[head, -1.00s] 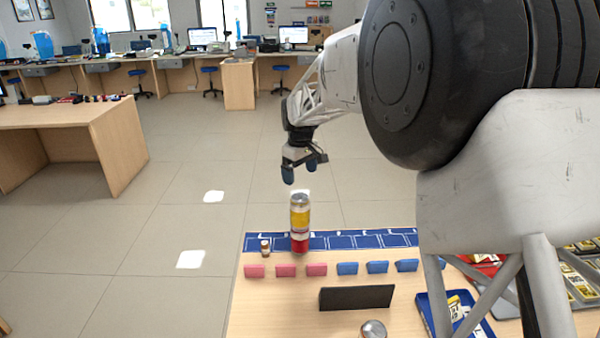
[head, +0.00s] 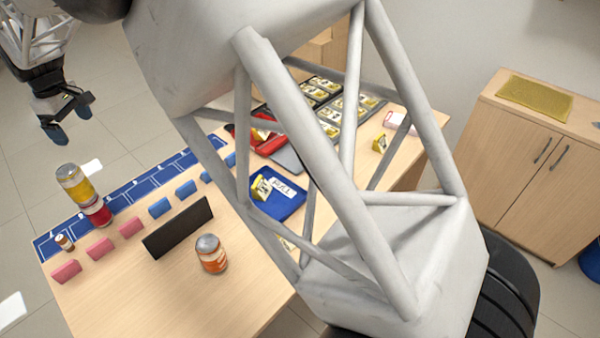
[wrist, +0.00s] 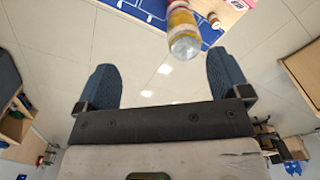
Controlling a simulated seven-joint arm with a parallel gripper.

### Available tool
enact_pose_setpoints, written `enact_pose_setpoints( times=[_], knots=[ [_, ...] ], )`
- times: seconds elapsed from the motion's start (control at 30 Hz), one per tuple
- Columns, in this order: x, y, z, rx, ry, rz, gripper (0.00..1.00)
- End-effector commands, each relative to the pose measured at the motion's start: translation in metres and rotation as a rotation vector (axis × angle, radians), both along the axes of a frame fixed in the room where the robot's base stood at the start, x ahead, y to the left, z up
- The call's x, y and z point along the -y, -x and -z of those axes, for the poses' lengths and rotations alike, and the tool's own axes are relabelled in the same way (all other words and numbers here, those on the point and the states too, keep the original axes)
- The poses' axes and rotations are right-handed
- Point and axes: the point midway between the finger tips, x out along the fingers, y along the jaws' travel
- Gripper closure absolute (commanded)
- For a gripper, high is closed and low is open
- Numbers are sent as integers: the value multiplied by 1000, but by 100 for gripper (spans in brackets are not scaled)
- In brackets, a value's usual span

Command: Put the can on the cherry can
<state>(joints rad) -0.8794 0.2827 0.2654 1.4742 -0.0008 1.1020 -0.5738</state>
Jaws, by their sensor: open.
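A yellow can (head: 77,186) with a silvery top stands on a red can (head: 97,213), which I take to be the cherry can, on the blue strip at the counter's far edge. The two look stacked in line. My gripper (head: 69,122) is open and empty, above the stack and apart from it. In the wrist view the yellow can (wrist: 183,32) shows beyond the spread fingers of my gripper (wrist: 164,85), with nothing between them. The red can is mostly hidden there. An orange-labelled can (head: 212,256) stands alone nearer on the counter.
A small jar (head: 65,242) stands beside the stack. Pink blocks (head: 100,248), blue blocks (head: 186,189) and a black panel (head: 178,227) stand in front. A blue tray (head: 284,207) lies further right. My arm hides part of the counter.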

Motion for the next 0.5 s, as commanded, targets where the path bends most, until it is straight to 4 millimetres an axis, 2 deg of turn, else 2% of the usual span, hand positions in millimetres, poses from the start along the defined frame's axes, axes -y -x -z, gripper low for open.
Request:
enact_pose_setpoints(
  times=[0.03,0.23,0.5],
  knots=[
    [21,-7,-10,5,-6,32,5],
    [108,-23,-39,16,-20,168,5],
    [225,-24,-74,38,-43,355,5]
  ],
)
